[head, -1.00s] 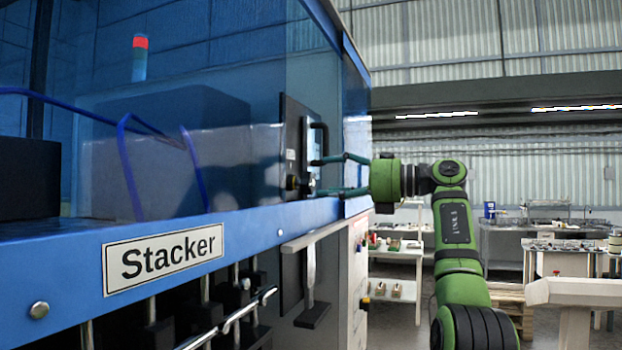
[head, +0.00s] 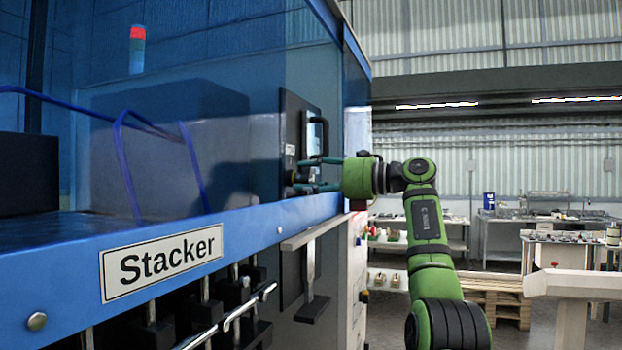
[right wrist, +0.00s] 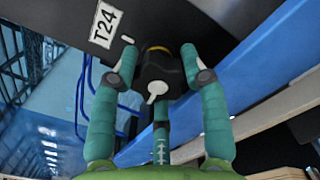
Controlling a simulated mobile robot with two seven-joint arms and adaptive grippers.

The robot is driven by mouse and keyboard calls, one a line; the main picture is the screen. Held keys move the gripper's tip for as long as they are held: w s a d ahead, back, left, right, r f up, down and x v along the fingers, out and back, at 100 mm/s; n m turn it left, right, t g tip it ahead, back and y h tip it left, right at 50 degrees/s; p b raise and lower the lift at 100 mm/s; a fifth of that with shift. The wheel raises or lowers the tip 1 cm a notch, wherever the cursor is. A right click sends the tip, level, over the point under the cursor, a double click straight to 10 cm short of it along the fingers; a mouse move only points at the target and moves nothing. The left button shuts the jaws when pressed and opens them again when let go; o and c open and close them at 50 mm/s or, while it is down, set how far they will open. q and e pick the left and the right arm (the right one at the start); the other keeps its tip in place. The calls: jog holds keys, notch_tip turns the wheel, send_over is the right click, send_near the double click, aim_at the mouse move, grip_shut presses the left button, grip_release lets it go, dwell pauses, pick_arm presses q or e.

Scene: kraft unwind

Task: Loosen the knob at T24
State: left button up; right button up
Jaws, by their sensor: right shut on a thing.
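The knob at T24 (right wrist: 158,68) is black with a white pointer mark and a yellow ring at its base, in the right wrist view. The white T24 label (right wrist: 105,24) is on the dark panel beside it. My right gripper (right wrist: 158,62) has a green finger on each side of the knob and is shut on it. In the head view the right gripper (head: 300,174) reaches in from the right to the dark panel (head: 296,130); its fingertips partly hide the knob there. My left gripper is not in view.
The blue Stacker machine (head: 250,222) fills the left. A black handle (head: 324,135) stands out just above the gripper. A grey ledge (head: 318,231) juts out below. Shelves (head: 400,245) and benches stand behind on the right.

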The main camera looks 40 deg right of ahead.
jog(key=shift+s+r+n, duration=0.1)
jog(key=shift+r+n, duration=0.1)
jog(key=shift+n, duration=0.55)
jog(key=shift+r+n, duration=0.2)
jog(key=shift+n, duration=0.55)
jog(key=o, duration=1.2)
jog(key=shift+c, duration=0.2)
jog(key=shift+w+a+f, duration=0.1)
jog(key=shift+w+f, duration=0.05)
jog(key=shift+w, duration=0.05)
jog(key=shift+f, duration=0.15)
